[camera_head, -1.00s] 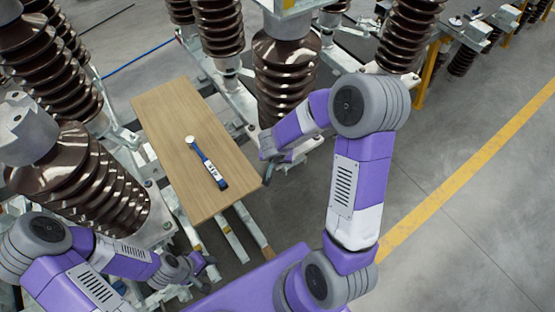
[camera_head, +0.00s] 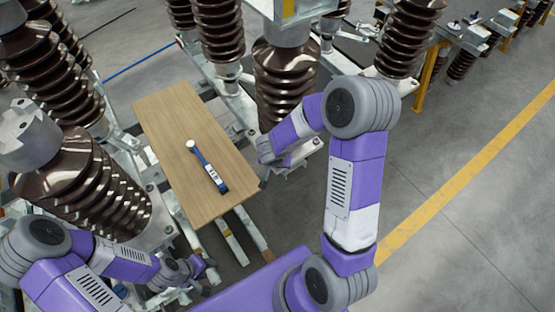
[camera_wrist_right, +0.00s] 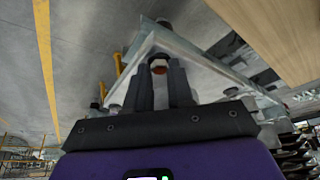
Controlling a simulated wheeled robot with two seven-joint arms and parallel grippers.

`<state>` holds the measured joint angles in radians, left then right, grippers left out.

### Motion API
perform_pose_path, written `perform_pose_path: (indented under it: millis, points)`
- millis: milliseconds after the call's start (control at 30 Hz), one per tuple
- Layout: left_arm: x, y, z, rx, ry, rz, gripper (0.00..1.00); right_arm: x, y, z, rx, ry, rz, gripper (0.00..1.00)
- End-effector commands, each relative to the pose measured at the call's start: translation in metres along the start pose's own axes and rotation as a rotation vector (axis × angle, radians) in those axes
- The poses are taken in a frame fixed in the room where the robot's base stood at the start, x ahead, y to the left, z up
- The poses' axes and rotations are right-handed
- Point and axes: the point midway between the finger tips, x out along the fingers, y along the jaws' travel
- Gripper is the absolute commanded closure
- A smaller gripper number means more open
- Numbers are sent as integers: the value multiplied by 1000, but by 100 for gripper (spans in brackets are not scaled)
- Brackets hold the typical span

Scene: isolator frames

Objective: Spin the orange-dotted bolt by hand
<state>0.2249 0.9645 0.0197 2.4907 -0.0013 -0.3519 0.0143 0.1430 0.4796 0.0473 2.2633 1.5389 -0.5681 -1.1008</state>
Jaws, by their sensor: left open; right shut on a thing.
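In the head view the right gripper (camera_head: 270,152) is beside the base of the middle brown insulator, and the bolt cannot be made out. My left gripper (camera_head: 206,269) is open and empty, low at the left, past the near edge of the wooden board.
A wooden board (camera_head: 165,125) carries a blue wrench-like tool (camera_head: 210,172) with a round white head. Ribbed brown insulators (camera_head: 285,85) stand behind and at the left on metal frames. Open grey floor (camera_head: 460,220) with a yellow line lies at the right.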

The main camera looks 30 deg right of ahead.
Motion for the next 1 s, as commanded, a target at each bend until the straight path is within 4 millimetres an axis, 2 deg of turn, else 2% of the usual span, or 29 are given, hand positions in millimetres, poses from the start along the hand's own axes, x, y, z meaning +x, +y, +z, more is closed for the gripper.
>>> perform_pose_path:
  millis: [600,800,1000]
  points:
    - [-93,35,4,0,0,0,57,-6,-5,-3,483,-2,205,100]
    - [-116,44,5,0,0,0,57,-4,-6,-3,633,-2,266,100]
    - [-131,49,6,0,0,0,57,-2,-8,-4,743,-1,310,100]
